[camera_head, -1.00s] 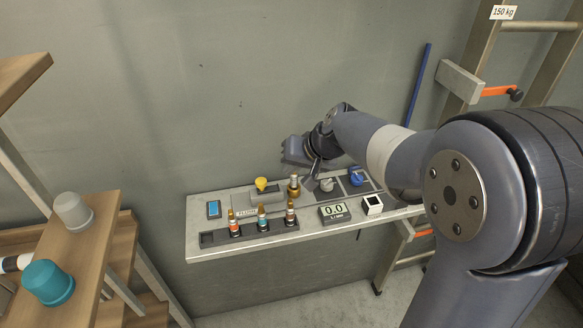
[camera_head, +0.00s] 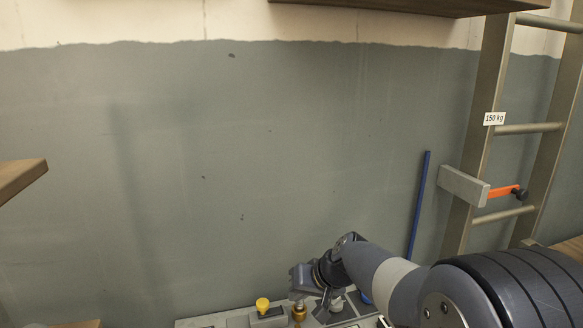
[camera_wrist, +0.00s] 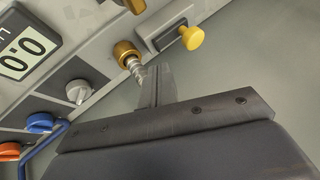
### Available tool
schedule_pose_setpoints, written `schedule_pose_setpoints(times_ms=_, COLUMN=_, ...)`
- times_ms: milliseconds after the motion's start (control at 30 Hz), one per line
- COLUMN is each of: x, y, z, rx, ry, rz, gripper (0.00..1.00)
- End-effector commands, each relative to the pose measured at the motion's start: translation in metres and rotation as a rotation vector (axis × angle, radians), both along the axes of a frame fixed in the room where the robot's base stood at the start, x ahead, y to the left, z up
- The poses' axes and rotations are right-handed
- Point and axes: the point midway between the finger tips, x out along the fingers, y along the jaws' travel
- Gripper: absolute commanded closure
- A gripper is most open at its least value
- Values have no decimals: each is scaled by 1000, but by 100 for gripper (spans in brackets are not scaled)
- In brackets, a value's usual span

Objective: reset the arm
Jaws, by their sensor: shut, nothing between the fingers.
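The brass fitting also shows in the head view (camera_head: 299,313), just left of my gripper.
A yellow knob (camera_wrist: 193,38), a grey knob (camera_wrist: 79,92), a blue knob (camera_wrist: 40,122), an orange knob (camera_wrist: 9,151) and a display (camera_wrist: 24,55) sit near the fingers. A ladder (camera_head: 476,150) stands right.

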Motion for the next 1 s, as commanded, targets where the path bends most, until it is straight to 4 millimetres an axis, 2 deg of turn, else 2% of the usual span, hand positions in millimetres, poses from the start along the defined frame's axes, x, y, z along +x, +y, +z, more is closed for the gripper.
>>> schedule_pose_setpoints(times_ms=200, x=-10, y=-14, z=23, rx=0, ry=-2, rz=-1, gripper=100)
schedule_pose_setpoints(times_ms=433, x=-13, y=-18, z=30, rx=-1, ry=0, rz=-1, gripper=100)
schedule_pose_setpoints(times_ms=767, x=-13, y=-17, z=28, rx=0, ry=2, rz=0, gripper=100)
schedule_pose_setpoints(times_ms=1000, x=-3, y=-3, z=5, rx=-1, ry=5, rz=3, gripper=100)
